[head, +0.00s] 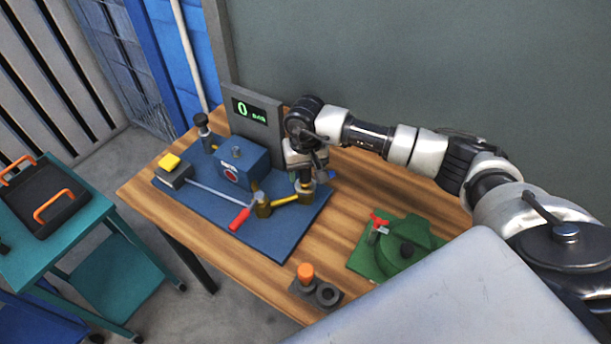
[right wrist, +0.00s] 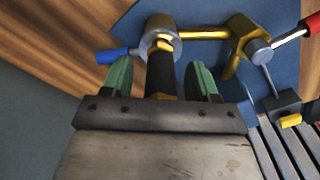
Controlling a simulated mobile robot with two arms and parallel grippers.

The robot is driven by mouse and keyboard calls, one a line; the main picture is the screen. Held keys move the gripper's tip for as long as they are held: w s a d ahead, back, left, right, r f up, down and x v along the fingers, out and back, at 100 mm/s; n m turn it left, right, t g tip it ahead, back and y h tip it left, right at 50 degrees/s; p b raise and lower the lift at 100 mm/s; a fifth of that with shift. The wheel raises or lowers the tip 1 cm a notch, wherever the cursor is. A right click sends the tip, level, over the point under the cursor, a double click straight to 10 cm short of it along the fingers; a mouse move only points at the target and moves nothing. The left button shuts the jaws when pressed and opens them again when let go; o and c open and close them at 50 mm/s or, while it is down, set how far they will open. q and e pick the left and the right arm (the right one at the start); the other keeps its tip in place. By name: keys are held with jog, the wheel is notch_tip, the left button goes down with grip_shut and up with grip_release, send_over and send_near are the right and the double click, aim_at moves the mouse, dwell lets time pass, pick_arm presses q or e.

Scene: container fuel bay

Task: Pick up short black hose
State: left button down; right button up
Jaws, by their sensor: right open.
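The short black hose (right wrist: 160,75) stands between the fingers of my right gripper (right wrist: 160,80) in the right wrist view. It has brass-coloured ends, and one end meets a round grey fitting (right wrist: 161,35) with a blue handle (right wrist: 112,53). The green-tipped fingers stand either side of the hose with a gap on both sides; the gripper is open. In the head view my right gripper (head: 304,176) points down over the fitting end of the yellow pipe (head: 284,199), and it largely hides the hose. My left gripper is not in view.
A blue base plate (head: 265,238) carries a blue pump box (head: 240,168), a red-handled lever (head: 240,219) and a yellow-topped block (head: 171,166). A display (head: 251,110) reading 0 stands behind. A green fixture (head: 390,262) and an orange-capped part (head: 306,273) sit on the wooden table (head: 265,275).

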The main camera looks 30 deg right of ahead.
jog(key=shift+c, duration=0.7)
jog(key=c, duration=0.9)
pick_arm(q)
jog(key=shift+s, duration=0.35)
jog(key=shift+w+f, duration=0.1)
